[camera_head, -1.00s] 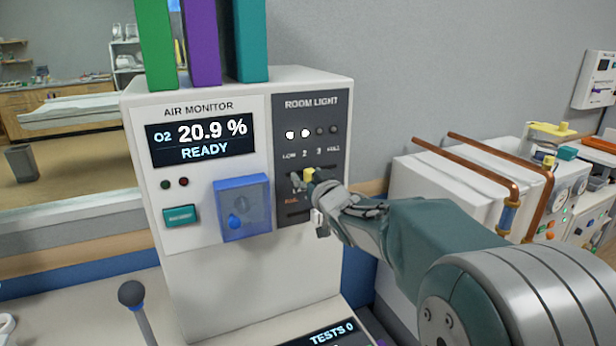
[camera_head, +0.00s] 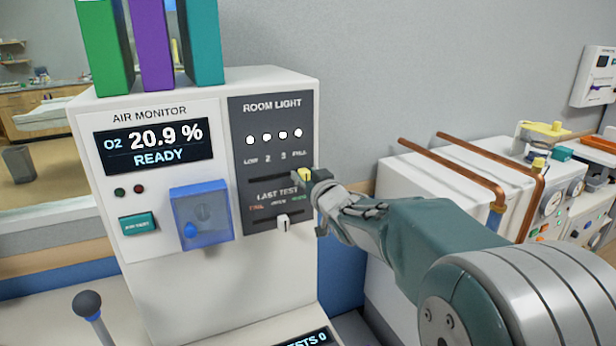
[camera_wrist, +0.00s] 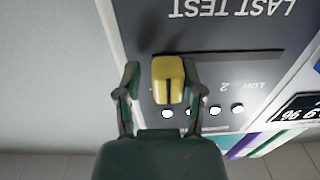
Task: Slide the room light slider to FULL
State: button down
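The room light slider has a yellow knob (camera_head: 304,175) at the right end of its dark slot, beneath the FULL label. All the white lamps (camera_head: 266,139) above the slot are lit. My gripper (camera_head: 312,186) is at the knob, in front of the right edge of the dark panel. In the upside-down wrist view, the yellow knob (camera_wrist: 168,80) sits between my two parted fingers (camera_wrist: 162,84). The finger on the LOW side is against or very near the knob. A small gap shows on the other side. The FULL label is hidden in the wrist view.
A white LAST TEST slider (camera_head: 283,222) lies just below. A blue clear cover (camera_head: 202,213) and a teal button (camera_head: 138,224) are to the left on the air monitor (camera_head: 200,280). Copper pipes (camera_head: 470,165) stand on white equipment at the right. A dark ball-topped lever (camera_head: 88,304) stands front left.

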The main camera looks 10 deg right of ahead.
jog(key=shift+s+a+h, duration=0.1)
jog(key=shift+a+h, duration=0.15)
jog(key=shift+h, duration=0.05)
jog(key=c, duration=0.8)
grip_release()
jog(key=shift+a, duration=0.3)
jog(key=o, duration=0.4)
jog(key=shift+d, duration=0.2)
jog(key=shift+c, duration=0.2)
jog(key=shift+d, duration=0.8)
jog(key=shift+s+a, duration=0.1)
jog(key=shift+a, duration=0.65)
jog(key=shift+s+d, duration=0.15)
jog(key=shift+s, duration=0.15)
jog(key=s+d, duration=0.2)
jog(key=s, duration=0.9)
jog(key=shift+f, duration=0.1)
